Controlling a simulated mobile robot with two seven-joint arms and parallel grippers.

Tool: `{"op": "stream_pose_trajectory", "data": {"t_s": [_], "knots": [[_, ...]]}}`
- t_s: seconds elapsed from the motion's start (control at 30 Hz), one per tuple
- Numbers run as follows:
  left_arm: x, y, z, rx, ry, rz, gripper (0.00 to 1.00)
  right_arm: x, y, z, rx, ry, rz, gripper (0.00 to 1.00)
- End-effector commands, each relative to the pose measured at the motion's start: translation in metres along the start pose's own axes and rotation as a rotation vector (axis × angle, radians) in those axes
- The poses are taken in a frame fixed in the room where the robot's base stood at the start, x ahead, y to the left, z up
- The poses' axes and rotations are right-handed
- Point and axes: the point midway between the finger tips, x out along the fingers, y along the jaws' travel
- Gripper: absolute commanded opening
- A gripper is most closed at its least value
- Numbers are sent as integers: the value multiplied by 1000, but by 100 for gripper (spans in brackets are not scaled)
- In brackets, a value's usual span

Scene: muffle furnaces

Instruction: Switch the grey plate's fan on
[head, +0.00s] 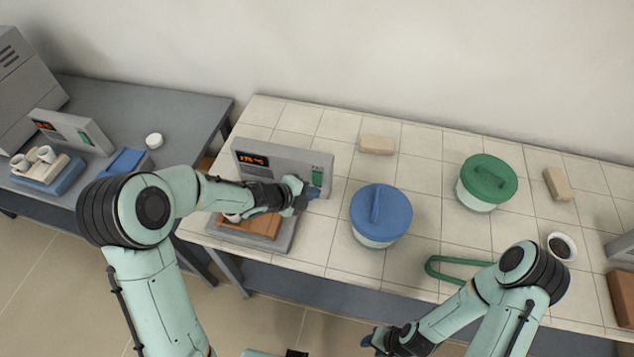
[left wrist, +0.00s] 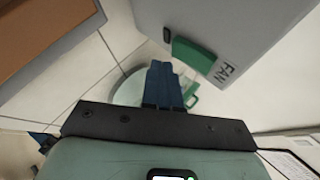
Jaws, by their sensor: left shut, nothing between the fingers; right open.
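The grey plate (head: 283,246) stands at the left end of the tiled table and bears a brown block (head: 262,224). Its upright grey panel (head: 287,159) has an orange display and a green fan switch (head: 317,173) at the right end. In the left wrist view the green switch (left wrist: 194,54) is beside the printed word FAN. My left gripper (head: 313,192) is shut and empty, its blue fingertips (left wrist: 160,66) close to the switch; I cannot tell whether they touch. The switch's on or off state is unclear. My right gripper (head: 372,340) is open and empty at the table's front.
A blue-lidded pot (head: 367,237) stands just right of the panel, and a green-lidded pot (head: 476,194) farther right. A green loop-shaped thing (head: 434,270) lies near the front edge. A second plate with a panel (head: 80,131) stands on the left table.

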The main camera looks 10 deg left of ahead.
Motion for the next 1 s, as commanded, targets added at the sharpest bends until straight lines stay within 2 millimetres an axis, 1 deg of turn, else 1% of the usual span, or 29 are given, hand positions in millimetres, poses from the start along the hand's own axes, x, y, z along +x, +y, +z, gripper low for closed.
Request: {"op": "stream_pose_trajectory", "data": {"t_s": [0.63,1.0], "knots": [[0,0,0,0,0,0,0,0,0,0,0,0,0,43],[6,-5,4,0,0,0,0,-4,-2,-2,-1,3,-1,43]]}}
